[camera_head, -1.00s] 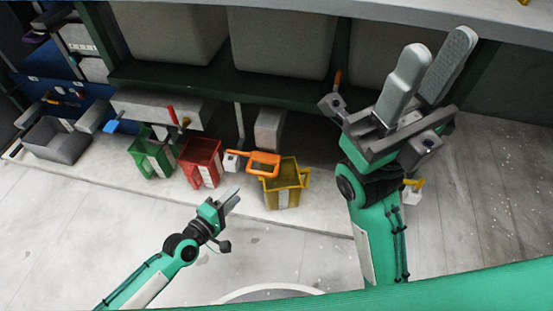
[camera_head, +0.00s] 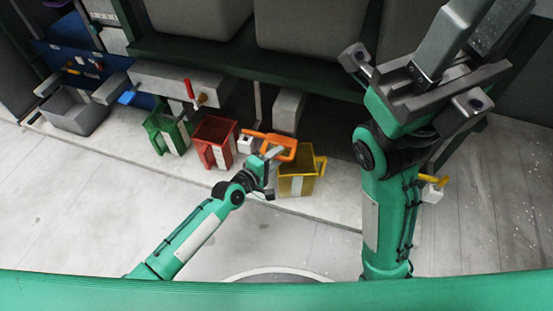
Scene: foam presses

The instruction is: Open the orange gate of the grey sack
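The orange gate (camera_head: 284,141) is a looped handle low below the shelf, over the yellow bin. Large grey sack-like containers stand on the shelf above; the middle one (camera_head: 310,25) is nearest above it, but I cannot tell for sure which one it belongs to. My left gripper (camera_head: 274,153) is at the orange handle, its fingers overlapping the loop. Whether they touch or grip it is unclear. My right gripper (camera_head: 472,38) is raised at the upper right, its two large grey fingers apart and empty, far from the handle.
A green bin (camera_head: 166,134), a red bin (camera_head: 213,143) and a yellow bin (camera_head: 298,179) stand in a row under the dark green shelf beam (camera_head: 220,62). A red handle (camera_head: 189,88) and a blue handle (camera_head: 127,98) sit farther left. The floor in front is clear.

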